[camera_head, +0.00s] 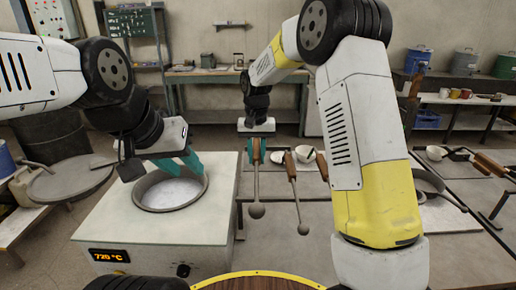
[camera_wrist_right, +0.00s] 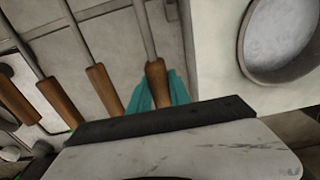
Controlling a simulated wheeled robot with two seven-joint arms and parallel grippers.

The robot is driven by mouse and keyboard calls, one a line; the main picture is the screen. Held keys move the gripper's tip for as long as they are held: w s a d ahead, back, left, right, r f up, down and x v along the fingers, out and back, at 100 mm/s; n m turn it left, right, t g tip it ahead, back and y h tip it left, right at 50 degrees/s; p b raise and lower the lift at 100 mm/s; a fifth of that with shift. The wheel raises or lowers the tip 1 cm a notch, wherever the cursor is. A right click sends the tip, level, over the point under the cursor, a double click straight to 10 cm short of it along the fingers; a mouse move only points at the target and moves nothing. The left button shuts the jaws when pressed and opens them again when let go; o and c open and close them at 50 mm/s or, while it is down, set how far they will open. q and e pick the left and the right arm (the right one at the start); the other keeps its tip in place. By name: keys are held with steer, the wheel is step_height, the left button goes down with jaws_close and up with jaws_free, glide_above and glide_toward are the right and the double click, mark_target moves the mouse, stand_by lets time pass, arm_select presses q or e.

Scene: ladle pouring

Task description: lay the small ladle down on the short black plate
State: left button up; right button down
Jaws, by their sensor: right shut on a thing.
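My right gripper (camera_head: 256,152), with teal fingers, is shut on the wooden handle of a ladle (camera_head: 256,210). The ladle's thin rod points down to a round bowl in the head view. In the right wrist view the held handle (camera_wrist_right: 156,82) sits between the teal fingers. A second ladle (camera_head: 303,228) with a wooden handle is just to the right of it. I cannot tell by size alone which one is the small ladle. My left gripper (camera_head: 180,165) is over the round furnace opening; its jaw gap is unclear. I cannot make out the short black plate.
The white furnace (camera_head: 105,235) with a lit display stands at the left front. Its round pot (camera_head: 172,205) also shows in the wrist view (camera_wrist_right: 285,40). White bowls (camera_head: 304,153) and more wooden handles (camera_head: 480,165) are on the grey table to the right.

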steer(key=shift+f, duration=3.25)
steer(key=c, duration=1.3)
jaws_free()
steer(key=shift+o, duration=0.9)
steer(key=shift+f, duration=0.1)
step_height(320, 180, up, 14)
steer(key=shift+r, duration=0.1)
steer(key=shift+s+r, duration=0.1)
steer(key=shift+r, duration=0.3)
